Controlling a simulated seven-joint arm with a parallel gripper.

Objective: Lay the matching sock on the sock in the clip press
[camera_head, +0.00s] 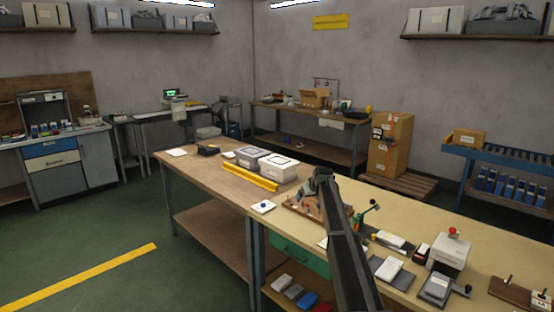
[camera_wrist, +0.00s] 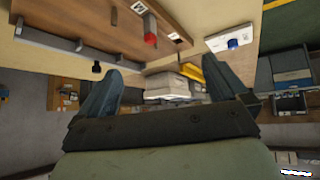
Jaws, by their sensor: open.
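My gripper (camera_head: 323,182) is at the end of the dark arm, above the wooden board (camera_head: 292,206) on the long workbench. In the wrist view my gripper (camera_wrist: 168,70) has its two fingers wide apart, with nothing held between them. The wooden board (camera_wrist: 95,30) also shows there, with a red-tipped upright piece (camera_wrist: 150,38). A green lever device (camera_head: 366,214) stands right of the board; I cannot tell whether it is the clip press. No sock can be made out for certain in either view. My arm hides part of the bench.
A grey box (camera_head: 253,157), a white box (camera_head: 279,169) and a yellow bar (camera_head: 250,178) stand left of the board. A white card with a blue piece (camera_head: 263,206) lies nearer. A red-knobbed machine (camera_head: 449,250) stands right.

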